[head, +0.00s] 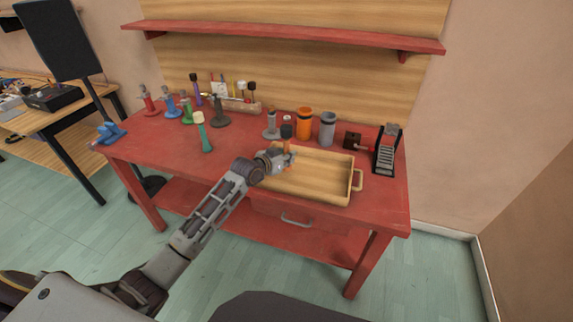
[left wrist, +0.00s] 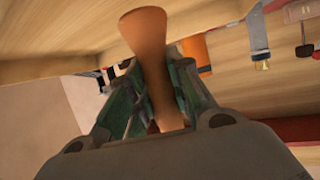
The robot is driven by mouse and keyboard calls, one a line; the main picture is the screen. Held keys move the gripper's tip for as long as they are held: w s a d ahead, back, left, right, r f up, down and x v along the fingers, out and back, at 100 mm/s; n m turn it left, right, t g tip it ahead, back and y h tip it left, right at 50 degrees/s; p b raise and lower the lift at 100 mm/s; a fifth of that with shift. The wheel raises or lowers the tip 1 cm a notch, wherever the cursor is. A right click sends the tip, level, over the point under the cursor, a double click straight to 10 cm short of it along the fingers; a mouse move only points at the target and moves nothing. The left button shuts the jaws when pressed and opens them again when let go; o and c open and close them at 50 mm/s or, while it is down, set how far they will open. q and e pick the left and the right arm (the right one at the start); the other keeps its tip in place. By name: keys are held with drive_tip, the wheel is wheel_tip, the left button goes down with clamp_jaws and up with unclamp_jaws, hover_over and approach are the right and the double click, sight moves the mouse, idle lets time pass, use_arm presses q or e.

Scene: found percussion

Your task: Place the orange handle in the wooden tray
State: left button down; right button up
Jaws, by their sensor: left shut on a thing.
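The wooden tray (head: 308,193) lies on the right part of the red workbench, with a loop grip at its right end. My left gripper (head: 284,156) is over the tray's left back part, shut on the orange handle (head: 288,146). In the left wrist view the handle (left wrist: 149,42) stands up between the two fingers, its flared end sticking out past them. My right gripper is not in view.
Behind the tray stand an orange cup (head: 304,123) and a grey cup (head: 327,129). A black stand (head: 388,149) is to its right. A green tool with a pale top (head: 203,132) and several coloured tools stand to the left. A red shelf (head: 290,33) runs above.

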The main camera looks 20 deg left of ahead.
use_arm(q)
drive_tip(key=shift+f, duration=1.85)
drive_tip(key=c, duration=1.2)
unclamp_jaws()
drive_tip(key=shift+c, duration=0.2)
drive_tip(key=shift+s, duration=0.1)
